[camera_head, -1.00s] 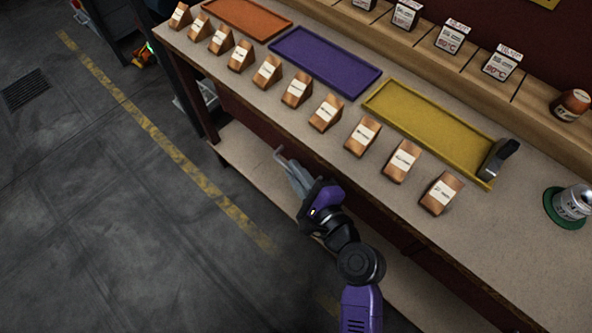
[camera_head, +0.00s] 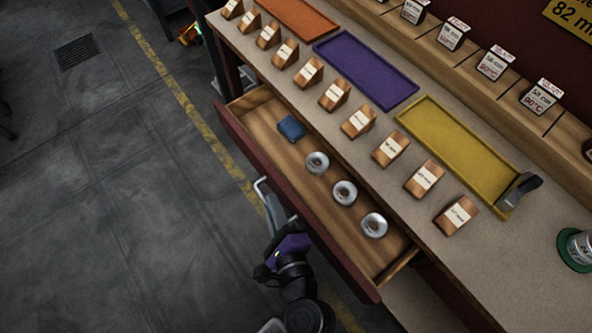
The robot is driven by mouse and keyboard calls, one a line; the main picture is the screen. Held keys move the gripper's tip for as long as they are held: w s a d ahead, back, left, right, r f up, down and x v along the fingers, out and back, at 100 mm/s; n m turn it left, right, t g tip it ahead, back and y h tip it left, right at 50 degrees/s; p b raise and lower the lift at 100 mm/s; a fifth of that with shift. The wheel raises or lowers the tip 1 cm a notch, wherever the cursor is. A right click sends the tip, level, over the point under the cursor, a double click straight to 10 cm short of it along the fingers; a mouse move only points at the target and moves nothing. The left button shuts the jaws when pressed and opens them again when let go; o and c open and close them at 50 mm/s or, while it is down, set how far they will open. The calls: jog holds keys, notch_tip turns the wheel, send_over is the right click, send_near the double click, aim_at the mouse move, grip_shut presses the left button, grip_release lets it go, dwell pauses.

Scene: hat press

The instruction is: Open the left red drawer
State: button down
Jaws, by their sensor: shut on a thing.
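The left red drawer (camera_head: 355,275) is pulled out from under the workbench, its wooden inside exposed. In it lie a blue square item (camera_head: 291,128) and three silver ring-shaped items, one of them a silver ring (camera_head: 345,193) in the middle. My gripper (camera_head: 268,196) is at the drawer's red front, shut on the pale metal drawer handle (camera_head: 259,184). The fingertips are small in the picture, and their exact hold is hard to see.
On the bench top (camera_head: 520,270) stand several wooden label blocks along the front edge, with an orange tray (camera_head: 297,17), a purple tray (camera_head: 366,70) and a yellow tray (camera_head: 458,150) behind them. The floor left of the drawer is clear.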

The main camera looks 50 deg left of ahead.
jog(key=s, duration=0.7)
jog(key=shift+s+a, duration=0.25)
jog(key=shift+f, duration=0.1)
jog(key=c, duration=1.8)
grip_release()
jog(key=shift+o, duration=0.2)
jog(key=b+v, duration=0.1)
jog(key=v, duration=0.6)
jog(key=shift+s+d, duration=0.15)
jog(key=shift+d, duration=0.2)
